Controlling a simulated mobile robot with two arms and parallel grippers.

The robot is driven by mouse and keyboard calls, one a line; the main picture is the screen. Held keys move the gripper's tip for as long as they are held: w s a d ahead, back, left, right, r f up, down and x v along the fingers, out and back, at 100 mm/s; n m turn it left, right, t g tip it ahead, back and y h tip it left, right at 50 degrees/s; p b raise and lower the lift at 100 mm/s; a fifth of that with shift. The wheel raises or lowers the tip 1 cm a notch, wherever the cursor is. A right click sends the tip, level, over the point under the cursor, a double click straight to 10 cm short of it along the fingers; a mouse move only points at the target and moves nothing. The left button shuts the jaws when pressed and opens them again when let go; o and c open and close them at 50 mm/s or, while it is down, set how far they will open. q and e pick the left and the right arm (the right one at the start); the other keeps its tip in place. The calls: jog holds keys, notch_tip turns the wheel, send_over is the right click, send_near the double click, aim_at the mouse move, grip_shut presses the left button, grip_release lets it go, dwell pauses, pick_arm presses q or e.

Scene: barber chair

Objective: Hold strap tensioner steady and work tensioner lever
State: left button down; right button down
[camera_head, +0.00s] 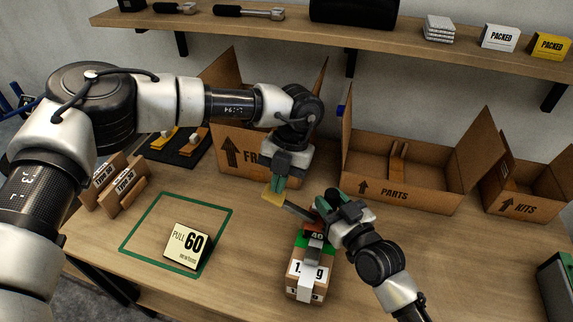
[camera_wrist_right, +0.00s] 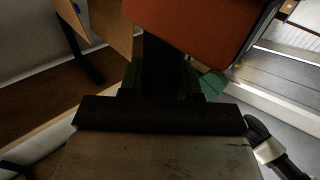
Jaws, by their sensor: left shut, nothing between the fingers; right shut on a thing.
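The strap tensioner (camera_head: 315,229) sits on a small weight-labelled package (camera_head: 307,268) and shows "40". Its grey lever (camera_head: 297,209) slopes up to the left and ends in a yellow tip (camera_head: 272,199). My right gripper (camera_head: 326,207) is shut on the tensioner from the right. In the right wrist view a red-orange block (camera_wrist_right: 195,25), apparently the tensioner's body, is close at the green fingers (camera_wrist_right: 170,80). My left gripper (camera_head: 279,184) is shut and empty, just above the yellow lever tip. I cannot tell whether it touches. The right fingers partly hide the tensioner.
A "PULL 60" sign (camera_head: 188,244) stands inside a green outline (camera_head: 135,232). Open cardboard boxes stand behind: "FRA…" (camera_head: 255,165), "PARTS" (camera_head: 400,190) and "KITS" (camera_head: 525,205). A shelf (camera_head: 330,30) runs above.

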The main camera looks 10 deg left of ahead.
aim_at(268, 191)
pick_arm(q)
jog(key=shift+a+f, duration=0.2)
jog(key=shift+f, duration=0.25)
jog(key=shift+a+f+h, duration=0.3)
jog(key=shift+h, duration=0.1)
jog(key=shift+f, duration=0.1)
jog(key=shift+w+a+f+g+h, duration=0.15)
jog(key=shift+a+f+g+h, duration=0.15)
jog(key=shift+a+f+h, duration=0.65)
jog(key=shift+w+a+f+m+h, duration=0.1)
jog(key=shift+a+f+m+h, duration=0.15)
jog(key=shift+f+h, duration=0.45)
jog(key=shift+w+a+f+m+h, duration=0.1)
jog(key=shift+a+f+m+h, duration=0.1)
jog(key=shift+f+h, duration=0.45)
jog(key=shift+r, duration=0.15)
